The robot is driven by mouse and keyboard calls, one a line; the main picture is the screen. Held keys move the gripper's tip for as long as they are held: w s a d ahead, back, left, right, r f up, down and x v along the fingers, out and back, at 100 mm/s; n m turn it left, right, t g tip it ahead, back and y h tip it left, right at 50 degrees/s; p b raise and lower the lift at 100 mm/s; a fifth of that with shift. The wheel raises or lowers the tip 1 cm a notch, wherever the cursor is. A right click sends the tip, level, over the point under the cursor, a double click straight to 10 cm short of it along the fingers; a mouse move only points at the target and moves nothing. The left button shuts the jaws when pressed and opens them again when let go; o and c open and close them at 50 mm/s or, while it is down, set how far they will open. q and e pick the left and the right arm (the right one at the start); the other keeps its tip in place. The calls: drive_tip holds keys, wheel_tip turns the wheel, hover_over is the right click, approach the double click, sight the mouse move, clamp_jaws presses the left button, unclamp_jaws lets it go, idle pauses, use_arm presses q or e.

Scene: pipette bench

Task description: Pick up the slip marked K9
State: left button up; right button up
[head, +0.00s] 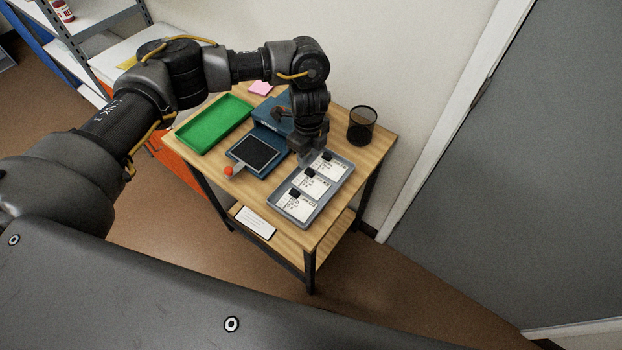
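A grey tray (343,190) on the small wooden table holds three white slips, each with a black piece on its upper edge. They are the far slip (333,172), the middle slip (315,185) and the near slip (299,207). Their print is too small for me to tell which is marked K9. My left gripper (305,160) points down at the tray's far left end, close to the far slip. Its fingertips are small and dark here, so I cannot tell whether they are open or touching anything. My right gripper is not in view.
A white card (255,222) lies on the lower shelf. A wall stands behind.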

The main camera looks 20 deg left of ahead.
sight(309, 169)
use_arm(q)
drive_tip(key=shift+s+f, duration=0.2)
drive_tip(key=shift+f, duration=2.45)
drive_tip(key=shift+d, duration=0.1)
drive_tip(key=shift+c, duration=0.3)
clamp_jaws()
